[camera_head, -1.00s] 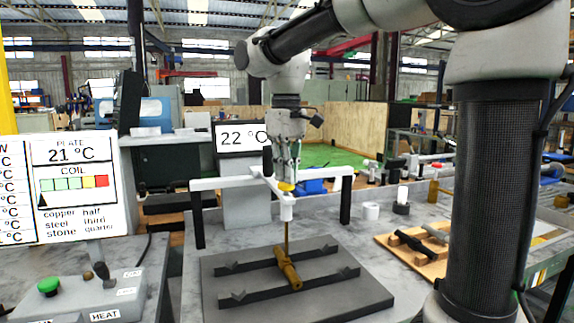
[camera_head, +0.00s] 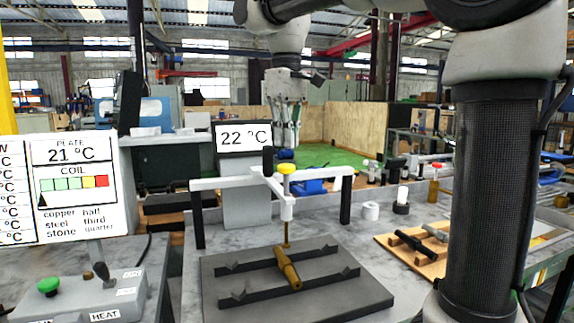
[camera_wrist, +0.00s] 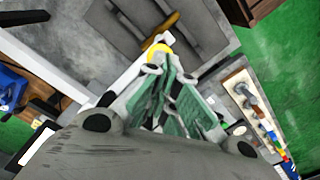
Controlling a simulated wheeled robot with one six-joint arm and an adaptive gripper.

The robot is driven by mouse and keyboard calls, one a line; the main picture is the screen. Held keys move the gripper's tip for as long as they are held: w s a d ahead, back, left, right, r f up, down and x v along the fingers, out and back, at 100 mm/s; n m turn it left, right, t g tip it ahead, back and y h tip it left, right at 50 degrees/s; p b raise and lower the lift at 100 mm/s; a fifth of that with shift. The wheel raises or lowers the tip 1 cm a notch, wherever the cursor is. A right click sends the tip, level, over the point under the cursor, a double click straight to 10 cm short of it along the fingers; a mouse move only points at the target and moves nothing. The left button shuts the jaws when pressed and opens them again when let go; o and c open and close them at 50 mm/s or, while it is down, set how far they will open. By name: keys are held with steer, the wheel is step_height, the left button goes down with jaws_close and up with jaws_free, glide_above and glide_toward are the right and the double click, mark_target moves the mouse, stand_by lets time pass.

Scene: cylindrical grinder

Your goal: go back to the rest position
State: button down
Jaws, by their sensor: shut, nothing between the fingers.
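My gripper (camera_head: 287,143) is shut and empty, pointing down in the head view. It hangs above the yellow knob (camera_head: 286,168) on top of the white frame (camera_head: 222,183), with a gap between them. In the wrist view my gripper (camera_wrist: 172,78) shows its fingers together, with the yellow knob (camera_wrist: 158,49) just beyond them. A thin rod runs down from the frame to the brass piece (camera_head: 287,266), which lies across two dark rails on the grey plate (camera_head: 350,296).
A sign reads 22 °C (camera_head: 243,138) behind the frame. A control box (camera_head: 80,297) with a green button is at the left.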

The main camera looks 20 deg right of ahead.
stand_by(0.3)
steer(key=s+d+f+m+t, duration=0.4)
steer(key=s+d+f+m, duration=0.2)
steer(key=s+d+f, duration=0.9)
steer(key=s+f, duration=0.1)
steer(key=s, duration=0.3)
steer(key=shift+f, duration=0.35)
steer(key=shift+a, duration=0.1)
stand_by(4.7)
